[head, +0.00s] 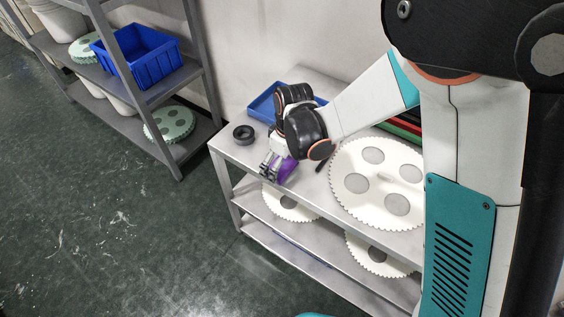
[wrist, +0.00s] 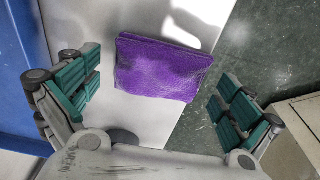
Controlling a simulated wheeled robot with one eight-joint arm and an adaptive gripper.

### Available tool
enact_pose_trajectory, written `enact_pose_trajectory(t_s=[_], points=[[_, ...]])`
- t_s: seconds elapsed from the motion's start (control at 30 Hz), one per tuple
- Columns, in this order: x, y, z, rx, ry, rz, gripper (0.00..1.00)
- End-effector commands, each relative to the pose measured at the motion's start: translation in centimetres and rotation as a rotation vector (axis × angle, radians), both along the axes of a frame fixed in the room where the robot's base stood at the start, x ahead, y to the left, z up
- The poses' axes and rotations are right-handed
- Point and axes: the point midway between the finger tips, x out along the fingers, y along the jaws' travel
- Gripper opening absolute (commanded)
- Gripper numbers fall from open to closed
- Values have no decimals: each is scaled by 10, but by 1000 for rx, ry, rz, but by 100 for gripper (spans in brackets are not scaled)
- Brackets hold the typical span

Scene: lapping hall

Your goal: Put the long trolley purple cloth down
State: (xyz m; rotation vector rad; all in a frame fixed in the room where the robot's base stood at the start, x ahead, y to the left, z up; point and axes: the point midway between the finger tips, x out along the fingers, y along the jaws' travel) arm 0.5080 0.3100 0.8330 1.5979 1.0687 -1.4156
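The purple cloth (wrist: 162,68) is a small folded, textured pad. In the wrist view it appears over the pale top of the long trolley (wrist: 110,20), its right end at the trolley's edge beside the floor. My gripper (wrist: 153,84) is open, with its teal-padded fingers wide apart on either side of the cloth and a gap at each side. In the head view my gripper (head: 268,168) is low over the front left part of the trolley top. The cloth (head: 287,168) shows partly beside it, the rest hidden by my gripper.
A black ring (head: 244,134) and a blue tray (head: 266,104) are near the trolley's left end. A large toothed disc (head: 345,184) lies to the right, with more discs on lower shelves. A rack (head: 180,78) stands left; the floor (head: 110,220) between is clear.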

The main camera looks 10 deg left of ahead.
Motion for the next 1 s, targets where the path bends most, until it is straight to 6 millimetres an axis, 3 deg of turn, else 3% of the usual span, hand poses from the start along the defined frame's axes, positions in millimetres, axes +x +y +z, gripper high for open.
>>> enact_pose_trajectory(t_s=[0.37, 0.8, 1.0], points=[[0, -1, 10, 0, 0, 0, 100], [-4, -10, 95, 0, 0, -1, 100], [-5, -13, 117, 0, 0, -1, 100]])
